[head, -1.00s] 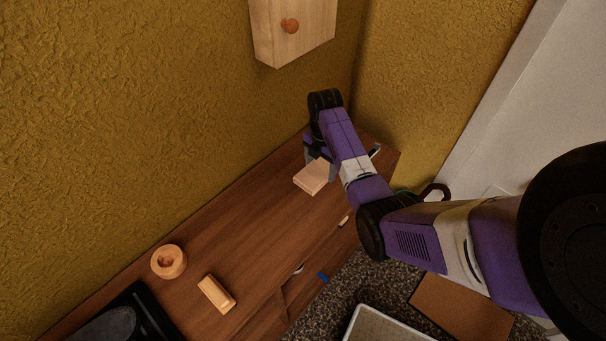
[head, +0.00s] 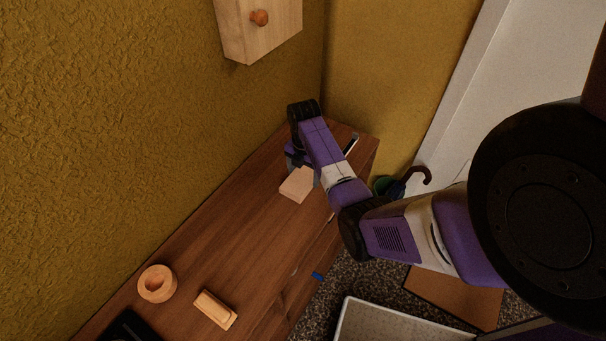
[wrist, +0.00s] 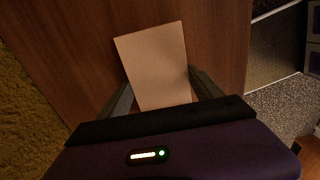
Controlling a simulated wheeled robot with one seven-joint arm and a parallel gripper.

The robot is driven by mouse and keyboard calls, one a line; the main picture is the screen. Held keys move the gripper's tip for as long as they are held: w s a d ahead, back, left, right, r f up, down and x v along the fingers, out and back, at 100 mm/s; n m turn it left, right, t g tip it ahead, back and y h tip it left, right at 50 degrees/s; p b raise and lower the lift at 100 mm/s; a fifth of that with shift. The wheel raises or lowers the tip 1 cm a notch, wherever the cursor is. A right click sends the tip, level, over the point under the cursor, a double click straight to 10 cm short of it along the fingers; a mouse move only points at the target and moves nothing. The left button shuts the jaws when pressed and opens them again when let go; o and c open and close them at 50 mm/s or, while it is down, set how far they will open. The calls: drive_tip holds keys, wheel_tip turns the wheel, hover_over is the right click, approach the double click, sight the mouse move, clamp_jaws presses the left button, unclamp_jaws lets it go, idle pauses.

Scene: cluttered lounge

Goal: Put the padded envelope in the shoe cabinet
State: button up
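The padded envelope (head: 296,185) is a flat, pale beige rectangle lying on the brown wooden top (head: 235,225). It also shows in the wrist view (wrist: 155,60). My gripper (head: 303,174) is low over the envelope's far end. In the wrist view my gripper (wrist: 160,88) has its fingers spread, one at each long side of the envelope; whether they touch it I cannot tell. The envelope's end nearest the wrist is hidden by my gripper. I cannot tell for sure which piece of furniture is the shoe cabinet; a pale wooden cabinet with a round knob (head: 258,25) hangs on the wall.
A wooden ring (head: 157,283) and a small wooden block (head: 215,309) lie on the near part of the wooden top. A dark object sits at its lower-left end. An umbrella handle (head: 417,174) rises beyond the far end. A white tray (head: 390,325) and brown mat (head: 455,297) lie on the floor.

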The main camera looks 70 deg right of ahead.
sight(304, 175)
drive_tip(key=o, duration=0.4)
drive_tip(key=shift+c, duration=0.2)
drive_tip(key=shift+r, duration=0.1)
wheel_tip(304, 175, up, 12)
idle(0.8)
